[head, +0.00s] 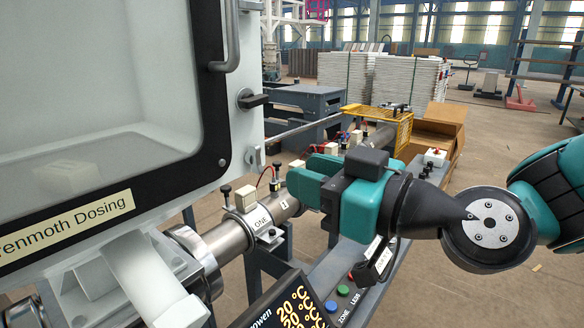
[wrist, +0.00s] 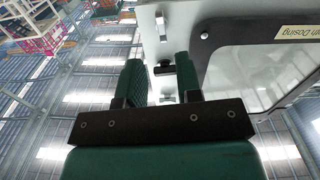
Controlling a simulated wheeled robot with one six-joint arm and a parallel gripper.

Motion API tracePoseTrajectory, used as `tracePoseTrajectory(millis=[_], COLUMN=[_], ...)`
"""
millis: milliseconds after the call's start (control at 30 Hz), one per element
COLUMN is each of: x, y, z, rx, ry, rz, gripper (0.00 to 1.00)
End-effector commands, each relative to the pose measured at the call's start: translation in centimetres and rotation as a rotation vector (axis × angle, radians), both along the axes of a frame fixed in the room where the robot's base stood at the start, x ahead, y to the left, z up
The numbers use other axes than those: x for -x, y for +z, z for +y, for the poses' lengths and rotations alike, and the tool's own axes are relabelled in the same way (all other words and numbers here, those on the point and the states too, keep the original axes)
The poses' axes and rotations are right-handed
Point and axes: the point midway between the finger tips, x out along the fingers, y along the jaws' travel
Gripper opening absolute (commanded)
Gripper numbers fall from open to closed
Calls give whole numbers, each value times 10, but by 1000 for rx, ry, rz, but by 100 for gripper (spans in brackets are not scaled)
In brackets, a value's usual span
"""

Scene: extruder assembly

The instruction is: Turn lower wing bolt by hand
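The lower wing bolt (head: 252,99) is a black winged knob on the right edge of the white dosing machine's dark-framed door, with its wings roughly level. In the wrist view the black wing bolt (wrist: 164,69) shows in the gap between the fingers, farther off. My gripper (head: 303,177) is to the right of and below the bolt in the head view, its teal fingers pointing left. In the wrist view my gripper (wrist: 158,78) has its two fingers wide apart with nothing held between them. No contact with the bolt shows.
The door (head: 214,120) has a grey handle above and a grey bracket (head: 254,157) below the bolt. Under my gripper runs a metal barrel (head: 230,238) with clamp bands. A control panel (head: 290,308) stands in front. A yellow guard (head: 388,125) stands behind.

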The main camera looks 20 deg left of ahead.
Motion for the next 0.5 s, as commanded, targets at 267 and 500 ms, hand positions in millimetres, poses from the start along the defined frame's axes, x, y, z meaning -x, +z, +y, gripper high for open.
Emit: tracePoseTrajectory(millis=[267,500], x=[-11,-20], y=[5,6], z=[30,57], rx=[3,3], ry=[6,7], rz=[4,5], gripper=[32,32])
